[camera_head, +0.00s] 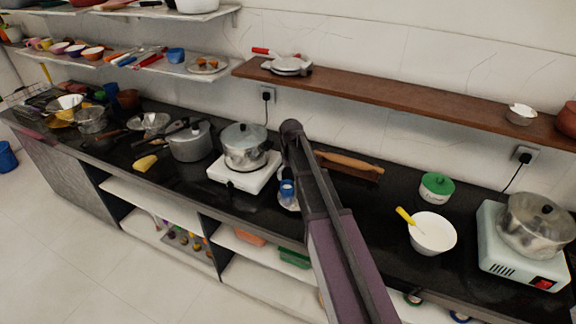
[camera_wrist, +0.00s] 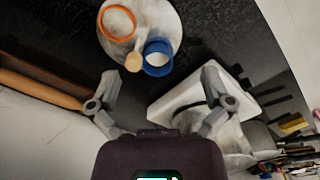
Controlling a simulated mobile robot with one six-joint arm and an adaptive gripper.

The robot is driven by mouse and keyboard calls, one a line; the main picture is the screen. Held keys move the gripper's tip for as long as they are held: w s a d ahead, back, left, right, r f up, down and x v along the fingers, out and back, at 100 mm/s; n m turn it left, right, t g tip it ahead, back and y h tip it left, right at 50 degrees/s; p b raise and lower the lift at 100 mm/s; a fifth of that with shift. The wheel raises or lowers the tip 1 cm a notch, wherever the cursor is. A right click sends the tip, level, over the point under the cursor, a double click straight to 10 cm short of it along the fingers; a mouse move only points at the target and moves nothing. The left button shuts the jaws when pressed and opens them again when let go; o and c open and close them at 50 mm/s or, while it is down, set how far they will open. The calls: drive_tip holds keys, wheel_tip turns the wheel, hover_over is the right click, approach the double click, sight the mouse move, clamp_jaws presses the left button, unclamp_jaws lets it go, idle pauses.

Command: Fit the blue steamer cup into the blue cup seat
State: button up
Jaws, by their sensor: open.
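A small blue cup-like piece (camera_head: 287,186) stands on a pale round plate on the black counter, just left of my arm. In the wrist view the blue piece (camera_wrist: 146,66) shows a blue rim around a white inside, near the edge of the round plate (camera_wrist: 166,20). An orange ring-shaped piece (camera_wrist: 102,30) and a small wooden knob (camera_wrist: 133,63) are beside it. I cannot tell the steamer cup and its blue seat apart here. My gripper (camera_wrist: 159,76) is open and empty, its fingers apart, with the blue piece ahead of the gap. The arm hides the gripper in the head view.
A white stove (camera_head: 243,178) with a pot (camera_head: 244,146) stands left of the plate. A wooden rolling pin (camera_head: 350,163) lies behind my arm. A white bowl (camera_head: 433,236) and a green-lidded jar (camera_head: 436,187) stand to the right. A brown shelf (camera_head: 400,93) runs above.

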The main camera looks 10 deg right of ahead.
drive_tip(key=s+m, duration=0.1)
drive_tip(key=s, duration=2.1)
drive_tip(key=shift+s+d, duration=0.1)
drive_tip(key=shift+d, duration=0.05)
